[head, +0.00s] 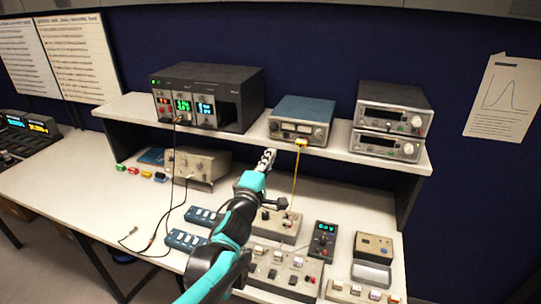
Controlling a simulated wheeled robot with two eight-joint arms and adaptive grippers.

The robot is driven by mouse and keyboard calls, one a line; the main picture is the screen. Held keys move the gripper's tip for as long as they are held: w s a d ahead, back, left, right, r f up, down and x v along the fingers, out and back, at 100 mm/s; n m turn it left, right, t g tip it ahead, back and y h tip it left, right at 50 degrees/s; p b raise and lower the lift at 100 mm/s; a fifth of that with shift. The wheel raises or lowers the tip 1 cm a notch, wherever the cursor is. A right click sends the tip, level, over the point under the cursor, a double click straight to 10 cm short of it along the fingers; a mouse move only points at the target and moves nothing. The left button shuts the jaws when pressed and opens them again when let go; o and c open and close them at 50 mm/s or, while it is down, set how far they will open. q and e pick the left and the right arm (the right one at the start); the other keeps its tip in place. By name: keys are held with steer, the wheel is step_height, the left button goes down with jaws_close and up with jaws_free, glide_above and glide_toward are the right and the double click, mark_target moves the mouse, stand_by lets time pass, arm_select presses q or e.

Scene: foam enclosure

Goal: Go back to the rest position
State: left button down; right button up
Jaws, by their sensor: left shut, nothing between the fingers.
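My left gripper (267,158) is at the end of the teal and black arm that reaches up over the middle of the bench. It is shut with nothing in it, and sits just in front of the shelf edge. A yellow cable (295,178) hangs from a yellow plug (301,142) on the blue instrument (302,120) down to a grey box (278,221) on the bench, a little right of the gripper. The arm hides part of that box. My right gripper is not in the picture.
The shelf (343,146) carries a black power supply (208,97) and two stacked grey units (390,120). On the bench are a beige box (199,163), blue modules (186,240), a switch panel (286,272) and a small meter (323,240). Dark leads hang at the left.

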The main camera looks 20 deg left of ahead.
arm_select(q)
steer(key=s+d+f+m+g, duration=0.1)
steer(key=s+f+m+g, duration=0.5)
steer(key=s, duration=0.7)
steer(key=s+d+f+m+g, duration=0.1)
steer(key=s+f+m+g, duration=0.5)
steer(key=s+f+m, duration=0.5)
step_height(320, 180, down, 4)
steer(key=s, duration=0.2)
steer(key=shift+s+m+y, duration=0.3)
steer(key=shift+r, duration=0.1)
